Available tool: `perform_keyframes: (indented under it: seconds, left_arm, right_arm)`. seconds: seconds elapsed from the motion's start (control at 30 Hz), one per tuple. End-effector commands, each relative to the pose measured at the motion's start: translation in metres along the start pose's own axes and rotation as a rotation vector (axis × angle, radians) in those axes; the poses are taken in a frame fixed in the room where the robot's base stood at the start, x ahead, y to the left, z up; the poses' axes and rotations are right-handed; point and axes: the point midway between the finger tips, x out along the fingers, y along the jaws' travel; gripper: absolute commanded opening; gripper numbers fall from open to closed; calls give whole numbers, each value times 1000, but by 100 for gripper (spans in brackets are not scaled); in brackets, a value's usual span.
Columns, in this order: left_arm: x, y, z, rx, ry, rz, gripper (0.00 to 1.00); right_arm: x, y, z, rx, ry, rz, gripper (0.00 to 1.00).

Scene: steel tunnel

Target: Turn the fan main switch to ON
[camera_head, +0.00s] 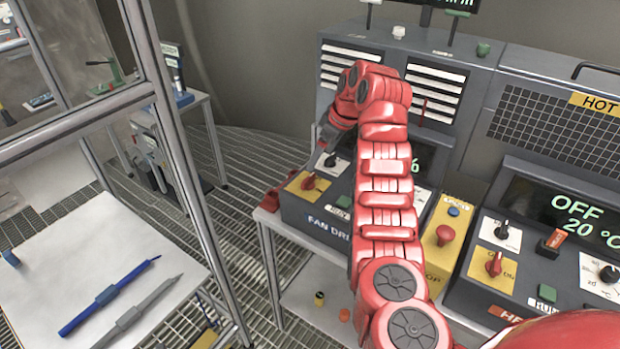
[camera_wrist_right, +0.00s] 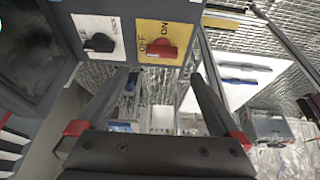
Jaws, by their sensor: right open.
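The fan main switch is a red knob (camera_head: 308,183) on a yellow plate, on the top left of the grey fan panel (camera_head: 325,226). In the right wrist view the red knob (camera_wrist_right: 160,48) sits on the yellow plate with OFF and ON lettering; I cannot tell surely which mark it points to. My right gripper (camera_head: 324,148) is above and behind the knob in the head view, partly hidden by its own red arm. In the wrist view its two fingers (camera_wrist_right: 162,78) are spread and empty, with the knob beyond them, apart. My left gripper is not in view.
A black knob (camera_head: 331,160) on a white plate is beside the fan switch. A yellow box with a red button (camera_head: 445,235) stands to the right, then the heater panel with another red knob (camera_head: 494,264). A metal frame (camera_head: 165,110) and white table (camera_head: 90,270) are left.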

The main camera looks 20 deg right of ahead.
Motion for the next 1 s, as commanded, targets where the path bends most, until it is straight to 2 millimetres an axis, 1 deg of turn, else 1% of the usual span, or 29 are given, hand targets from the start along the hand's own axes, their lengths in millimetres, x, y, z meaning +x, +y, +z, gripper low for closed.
perform_keyframes:
  seconds: [0.03, 0.17, 0.23, 0.3, 0.4, 0.5, 0.6, 0.77, 1.0]
  left_arm:
    - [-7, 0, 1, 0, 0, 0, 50]
    - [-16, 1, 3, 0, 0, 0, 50]
    - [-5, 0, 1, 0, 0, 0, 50]
    - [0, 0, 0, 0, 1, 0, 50]
    - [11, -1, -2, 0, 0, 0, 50]
    - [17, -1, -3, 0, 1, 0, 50]
    - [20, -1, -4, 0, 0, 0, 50]
    - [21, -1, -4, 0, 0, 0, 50]
    - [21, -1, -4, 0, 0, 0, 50]
  right_arm:
    - [8, 2, 4, 3, 0, 1, 100]
    - [18, 0, 5, 4, 3, -4, 100]
    - [28, -3, 0, 2, 0, -10, 100]
    - [45, -4, 2, 4, -3, -11, 100]
    - [63, -4, 0, 4, -2, -10, 100]
    - [80, -3, 0, 4, 0, -10, 100]
    - [90, -2, -1, 3, 5, -5, 100]
    - [100, -3, 0, 3, 2, -6, 100]
    - [101, -2, 1, 3, 3, -4, 100]
